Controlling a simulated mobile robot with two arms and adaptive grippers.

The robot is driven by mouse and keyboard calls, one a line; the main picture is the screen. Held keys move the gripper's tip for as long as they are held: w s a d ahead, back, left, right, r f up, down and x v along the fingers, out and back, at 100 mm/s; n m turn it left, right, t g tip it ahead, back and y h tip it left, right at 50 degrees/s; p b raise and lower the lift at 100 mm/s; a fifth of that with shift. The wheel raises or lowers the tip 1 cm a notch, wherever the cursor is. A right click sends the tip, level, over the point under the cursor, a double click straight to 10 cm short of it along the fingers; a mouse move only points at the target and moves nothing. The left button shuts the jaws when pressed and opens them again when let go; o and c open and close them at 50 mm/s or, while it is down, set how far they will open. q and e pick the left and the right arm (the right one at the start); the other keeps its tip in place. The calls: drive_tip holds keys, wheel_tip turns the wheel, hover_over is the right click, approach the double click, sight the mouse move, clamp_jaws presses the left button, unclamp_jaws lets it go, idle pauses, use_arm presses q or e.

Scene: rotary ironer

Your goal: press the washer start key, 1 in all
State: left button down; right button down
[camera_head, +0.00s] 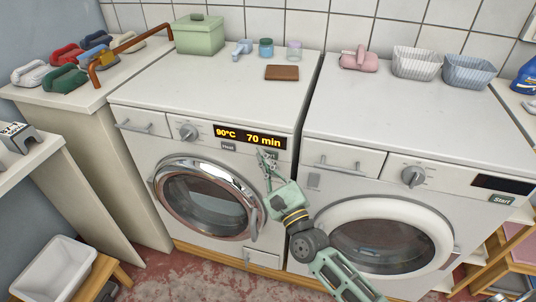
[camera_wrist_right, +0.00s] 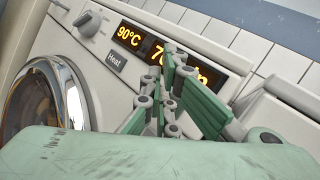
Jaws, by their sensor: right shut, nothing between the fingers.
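The left machine (camera_head: 140,139) has a chrome-ringed door and a lit display (camera_head: 250,137) reading 90°C and 70 min. Below the display is a key marked Heat (camera_head: 228,146); it also shows in the wrist view (camera_wrist_right: 116,61). A second key (camera_head: 271,155) to its right is mostly covered by my right gripper (camera_head: 262,156), and its label is unclear. That gripper is shut and empty, its tips close to the panel below the display; I cannot tell whether they touch. The right machine (camera_head: 345,190) has a key marked Start (camera_head: 501,199). My left gripper is not in view.
The left machine's knob (camera_head: 188,132) and the right machine's knob (camera_head: 413,176) stick out. A green box (camera_head: 198,37), small jars and a brown block (camera_head: 282,72) stand on top. Baskets (camera_head: 416,63) and a pink item (camera_head: 359,60) stand on the right machine.

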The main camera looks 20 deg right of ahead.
drive_tip(key=shift+s+a, duration=0.3)
drive_tip(key=shift+s, duration=0.15)
